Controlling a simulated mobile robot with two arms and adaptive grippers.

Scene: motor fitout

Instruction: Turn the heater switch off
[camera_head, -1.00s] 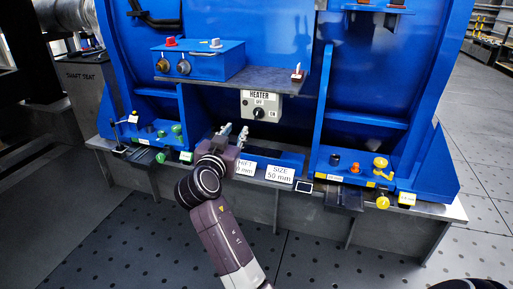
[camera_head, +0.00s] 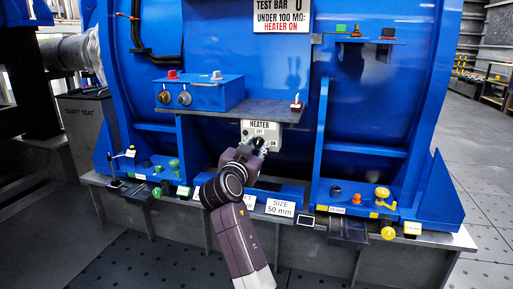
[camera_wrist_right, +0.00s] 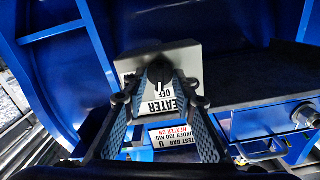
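The heater switch is a black knob (camera_wrist_right: 160,72) on a pale box labelled HEATER (camera_head: 263,127), under the grey shelf on the blue machine. OFF is printed above the knob and ON to its right in the head view. My right gripper (camera_head: 253,149) is at the knob, partly covering it there. In the right wrist view, its two blue-padded fingers stand apart, one on each side of the knob. Whether the pads touch the knob is unclear. I cannot read the knob's pointing direction with certainty. My left gripper is not in view.
The grey shelf (camera_head: 262,110) juts out just above the heater box. A blue control box (camera_head: 200,94) stands on its left, and a small red-tipped switch (camera_head: 296,103) on its right.

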